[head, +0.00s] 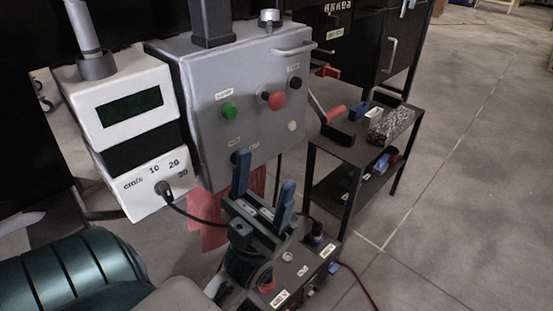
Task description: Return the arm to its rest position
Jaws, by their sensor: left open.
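My left gripper (264,172) shows at the lower middle of the head view, in front of the lower edge of a grey control box (195,92). Its two blue fingers point up and stand well apart, with nothing between them. The box's face carries a green button (228,111) and a red button (276,101). In the picture the fingertips lie below these buttons; I cannot tell how far they are from the box. My right gripper is not in view.
A white unit with a dark display (131,108) stands left of the box, with a cable. A dark two-level cart (345,152) carrying small items stands to the right. A dark box with labels (311,262) lies below the gripper. The floor (470,190) at right is clear.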

